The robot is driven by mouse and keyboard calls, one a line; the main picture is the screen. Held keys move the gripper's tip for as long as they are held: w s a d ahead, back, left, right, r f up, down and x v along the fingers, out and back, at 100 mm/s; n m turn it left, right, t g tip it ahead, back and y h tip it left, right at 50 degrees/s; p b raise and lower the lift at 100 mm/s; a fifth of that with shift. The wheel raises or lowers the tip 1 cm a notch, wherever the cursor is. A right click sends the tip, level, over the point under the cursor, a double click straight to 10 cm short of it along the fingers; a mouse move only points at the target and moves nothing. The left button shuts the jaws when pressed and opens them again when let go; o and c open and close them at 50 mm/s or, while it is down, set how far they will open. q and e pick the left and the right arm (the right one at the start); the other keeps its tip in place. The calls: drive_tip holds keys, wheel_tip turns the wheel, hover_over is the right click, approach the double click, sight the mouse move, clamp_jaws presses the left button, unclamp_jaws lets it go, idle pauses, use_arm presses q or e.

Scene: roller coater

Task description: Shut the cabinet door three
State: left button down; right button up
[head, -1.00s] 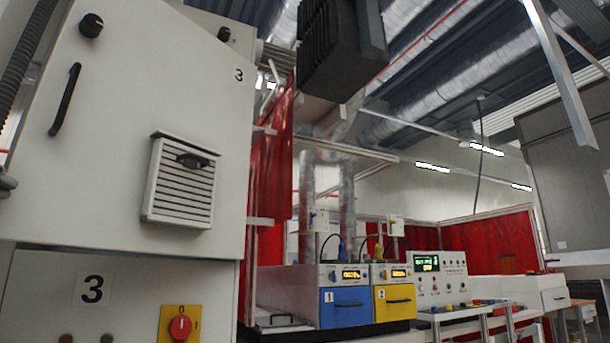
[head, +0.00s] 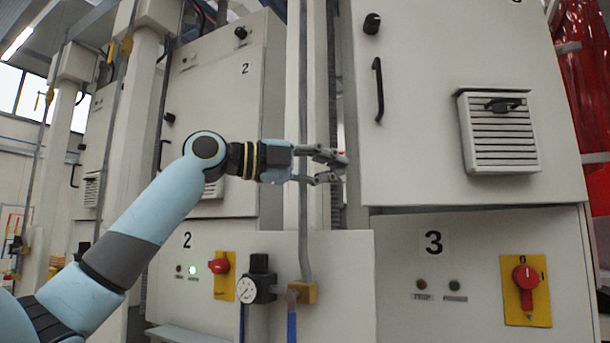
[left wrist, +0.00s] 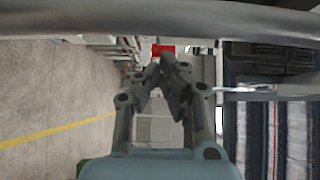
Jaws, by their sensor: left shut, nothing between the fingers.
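Cabinet door three (head: 430,150) is the large pale panel at the right of the head view, with a black handle (head: 378,90) near its left edge. A dark gap runs under its lower edge, above the panel marked 3. I cannot tell how far the door stands ajar. My left gripper (head: 345,168) is beside the door's lower left edge, below and left of the handle. I cannot tell whether it touches the door. In the left wrist view its fingertips (left wrist: 162,62) meet with nothing between them. My right gripper is not in view.
A louvred vent (head: 500,135) juts from the door. Below are a red switch (head: 525,277) and small lamps. A vertical pipe (head: 303,90) and a gauge (head: 247,290) stand near my left arm. Cabinet two (head: 225,110) is behind it. A floor (left wrist: 50,100) shows in the left wrist view.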

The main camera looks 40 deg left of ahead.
use_arm(q)
drive_tip(key=s+a+b, duration=0.1)
drive_tip(key=a, duration=0.3)
drive_tip(key=n+t+y+p, duration=0.1)
drive_tip(key=t+y+p, duration=0.1)
drive_tip(key=y+p, duration=0.3)
approach(380, 179)
drive_tip(key=s, duration=0.2)
drive_tip(key=s+d+n+t+y+p, duration=0.2)
drive_tip(key=s+d+n+p, duration=0.3)
drive_tip(key=p, duration=0.4)
drive_tip(key=shift+m+g, duration=0.3)
drive_tip(key=shift+m, duration=0.1)
drive_tip(key=w+p, duration=0.1)
drive_tip(key=w, duration=0.3)
drive_tip(key=w+f+p, duration=0.1)
drive_tip(key=w, duration=0.3)
drive_tip(key=w+p, duration=0.2)
drive_tip(key=w, duration=0.2)
drive_tip(key=shift+f, duration=0.25)
drive_tip(key=shift+w+a, duration=0.25)
drive_tip(key=shift+w, duration=0.15)
drive_tip(key=shift+f, duration=0.1)
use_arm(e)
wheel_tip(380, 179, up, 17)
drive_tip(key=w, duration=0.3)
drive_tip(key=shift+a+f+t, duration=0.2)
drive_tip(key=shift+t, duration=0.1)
